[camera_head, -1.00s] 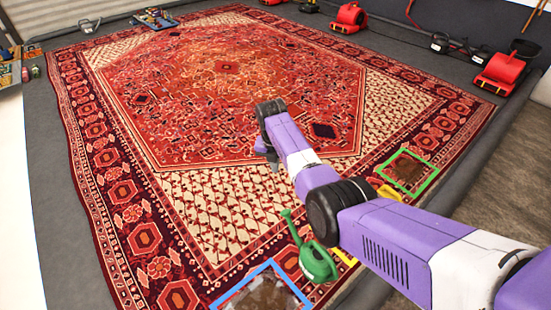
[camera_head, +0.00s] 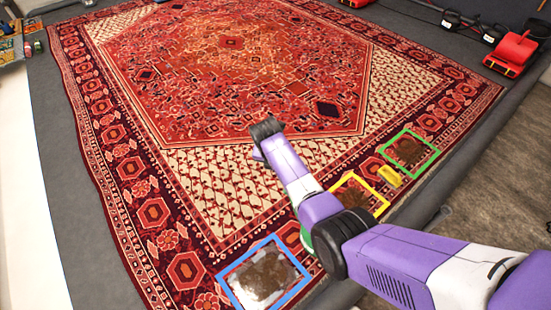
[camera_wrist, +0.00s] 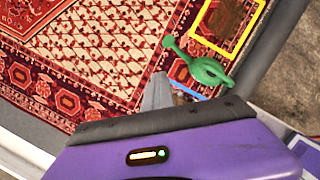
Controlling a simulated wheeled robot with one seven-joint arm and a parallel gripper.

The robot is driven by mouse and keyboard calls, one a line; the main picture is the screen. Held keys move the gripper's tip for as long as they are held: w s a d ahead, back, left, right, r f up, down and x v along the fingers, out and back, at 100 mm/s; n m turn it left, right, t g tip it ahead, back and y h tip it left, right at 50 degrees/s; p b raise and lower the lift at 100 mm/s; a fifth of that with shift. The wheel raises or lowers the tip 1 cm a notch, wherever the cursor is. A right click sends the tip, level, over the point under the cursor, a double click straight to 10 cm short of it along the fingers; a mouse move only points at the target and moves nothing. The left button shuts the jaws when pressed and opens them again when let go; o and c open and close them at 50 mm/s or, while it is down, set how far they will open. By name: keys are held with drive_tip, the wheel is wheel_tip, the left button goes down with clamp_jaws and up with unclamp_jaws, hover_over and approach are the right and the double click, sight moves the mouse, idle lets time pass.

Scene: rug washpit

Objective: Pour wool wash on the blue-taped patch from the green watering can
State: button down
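The blue-taped patch (camera_head: 263,275) is a brown stain framed in blue at the rug's near edge. The green watering can is mostly hidden behind my arm in the head view, with a sliver of green (camera_head: 306,238) showing right of the patch. In the wrist view the can (camera_wrist: 208,72) shows more fully, its spout to the upper left, with a bit of blue tape (camera_wrist: 187,92) beside it. One grey finger of my gripper (camera_wrist: 157,92) shows left of the can, apart from it in the picture. The other finger is not visible, so the opening cannot be judged.
Yellow-taped (camera_head: 358,195) and green-taped (camera_head: 409,151) patches lie along the rug's right edge, with a small yellow object (camera_head: 390,176) between them. A red blower (camera_head: 512,52) stands at the upper right. The rug's middle (camera_head: 232,70) is clear.

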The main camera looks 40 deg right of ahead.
drive_tip(key=s+a+f+t+h+b, duration=0.35)
drive_tip(key=s+a+f+b, duration=0.45)
drive_tip(key=a+f, duration=0.3)
drive_tip(key=shift+s+p, duration=0.95)
drive_tip(key=shift+s, duration=3.15)
drive_tip(key=shift+a, duration=2.5)
drive_tip(key=w+b, duration=0.1)
drive_tip(key=w, duration=0.7)
drive_tip(key=shift+g+h, duration=0.25)
